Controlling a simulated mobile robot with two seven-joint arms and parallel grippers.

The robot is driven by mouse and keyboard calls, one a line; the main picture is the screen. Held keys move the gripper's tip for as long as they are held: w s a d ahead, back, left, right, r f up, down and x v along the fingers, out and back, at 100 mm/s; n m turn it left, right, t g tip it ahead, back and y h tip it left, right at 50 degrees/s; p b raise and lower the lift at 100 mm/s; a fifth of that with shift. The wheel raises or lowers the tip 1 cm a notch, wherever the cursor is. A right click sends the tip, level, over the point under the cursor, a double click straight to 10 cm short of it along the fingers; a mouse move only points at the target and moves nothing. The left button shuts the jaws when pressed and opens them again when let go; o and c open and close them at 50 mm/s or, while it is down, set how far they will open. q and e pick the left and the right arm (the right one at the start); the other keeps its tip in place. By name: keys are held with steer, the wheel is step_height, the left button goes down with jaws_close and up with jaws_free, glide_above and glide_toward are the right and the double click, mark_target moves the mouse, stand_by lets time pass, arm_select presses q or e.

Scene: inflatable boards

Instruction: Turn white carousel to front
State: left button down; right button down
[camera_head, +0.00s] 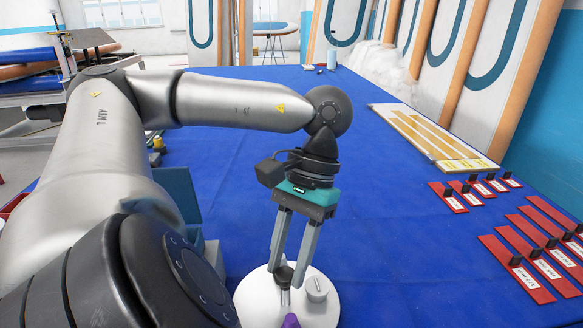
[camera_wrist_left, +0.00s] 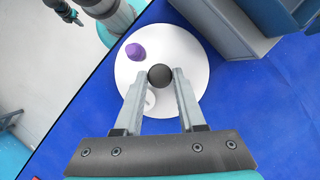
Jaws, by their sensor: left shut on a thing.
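The white carousel (camera_head: 252,305) is a round disc on the blue table at the bottom of the head view, its near edge cut off. It also shows in the left wrist view (camera_wrist_left: 192,50). A dark round knob (camera_wrist_left: 160,74) stands up at its middle. My left gripper (camera_head: 284,277) points down over the disc and is shut on this knob, one finger on each side. A purple piece (camera_wrist_left: 135,51) sits on the disc near its edge. A white round piece (camera_head: 317,288) also stands on it. My right gripper is not seen.
Red strips with white labels (camera_head: 530,283) lie along the table's right side. A pale board with tan strips (camera_head: 425,133) lies farther back. A blue box (camera_head: 180,193) stands left of the carousel. The middle of the blue table (camera_head: 370,200) is clear.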

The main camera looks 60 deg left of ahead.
arm_select(q)
steer(key=shift+m, duration=0.3)
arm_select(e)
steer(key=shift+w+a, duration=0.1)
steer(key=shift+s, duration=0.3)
arm_select(q)
steer(key=shift+c, duration=2.4)
jaws_free()
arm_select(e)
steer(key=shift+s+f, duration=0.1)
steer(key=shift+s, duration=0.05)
arm_select(q)
steer(key=shift+r, duration=0.1)
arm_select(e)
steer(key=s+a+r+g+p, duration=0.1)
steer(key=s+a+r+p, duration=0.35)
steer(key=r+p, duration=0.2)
arm_select(q)
steer(key=p+v, duration=0.8)
steer(key=v, duration=0.7)
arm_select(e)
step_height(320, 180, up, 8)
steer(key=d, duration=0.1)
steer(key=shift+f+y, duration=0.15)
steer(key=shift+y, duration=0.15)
